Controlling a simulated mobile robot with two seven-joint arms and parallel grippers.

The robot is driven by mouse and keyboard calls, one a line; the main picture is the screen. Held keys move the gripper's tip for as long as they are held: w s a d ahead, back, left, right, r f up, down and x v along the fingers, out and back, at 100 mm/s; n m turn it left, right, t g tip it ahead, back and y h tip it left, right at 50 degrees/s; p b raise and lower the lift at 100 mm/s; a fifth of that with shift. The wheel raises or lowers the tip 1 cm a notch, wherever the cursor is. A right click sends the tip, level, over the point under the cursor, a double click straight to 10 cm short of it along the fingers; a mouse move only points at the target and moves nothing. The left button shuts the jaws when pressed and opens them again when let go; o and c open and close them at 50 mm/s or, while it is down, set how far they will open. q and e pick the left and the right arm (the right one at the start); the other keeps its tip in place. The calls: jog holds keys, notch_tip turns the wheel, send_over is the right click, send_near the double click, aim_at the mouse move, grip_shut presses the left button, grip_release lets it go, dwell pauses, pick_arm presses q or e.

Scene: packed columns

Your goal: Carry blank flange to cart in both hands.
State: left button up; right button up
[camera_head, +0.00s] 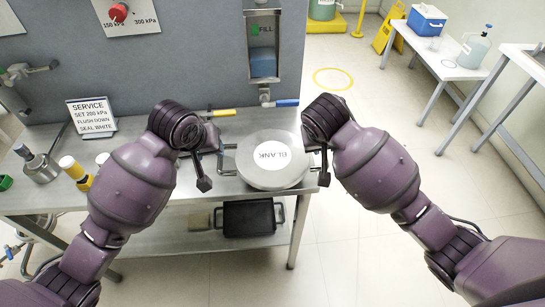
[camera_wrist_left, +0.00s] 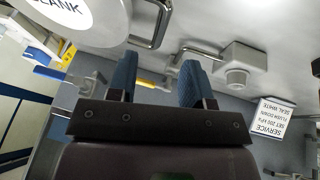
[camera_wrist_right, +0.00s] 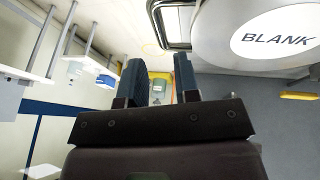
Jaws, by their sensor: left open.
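The blank flange (camera_head: 272,163) is a thick round grey disc with a white label reading BLANK, lying flat on the steel bench (camera_head: 140,190). It has a bar handle on each side; the left one (camera_wrist_left: 150,22) and the right one (camera_wrist_right: 172,25) show in the wrist views. My left gripper (camera_head: 207,165) is open and empty just left of the flange, its fingers (camera_wrist_left: 160,78) apart from the left handle. My right gripper (camera_head: 323,162) is open and empty at the flange's right side, near the right handle. I cannot tell which table is the cart.
A grey panel with a FILL window (camera_head: 263,60) stands behind the bench. A black tray (camera_head: 248,217) is on the lower shelf. A white table (camera_head: 440,60) holds a blue cooler (camera_head: 426,22).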

aim_at(219, 159)
pick_arm(q)
jog(key=x, duration=0.9)
jog(key=shift+f, duration=0.1)
pick_arm(e)
jog(key=x, duration=0.9)
jog(key=shift+w, duration=0.1)
pick_arm(q)
jog(key=shift+c, duration=0.4)
pick_arm(e)
jog(key=shift+c, duration=0.3)
pick_arm(q)
jog(key=c, duration=0.5)
pick_arm(e)
grip_shut()
pick_arm(q)
grip_shut()
pick_arm(e)
jog(key=shift+w+r, duration=0.1)
jog(key=shift+r, duration=0.05)
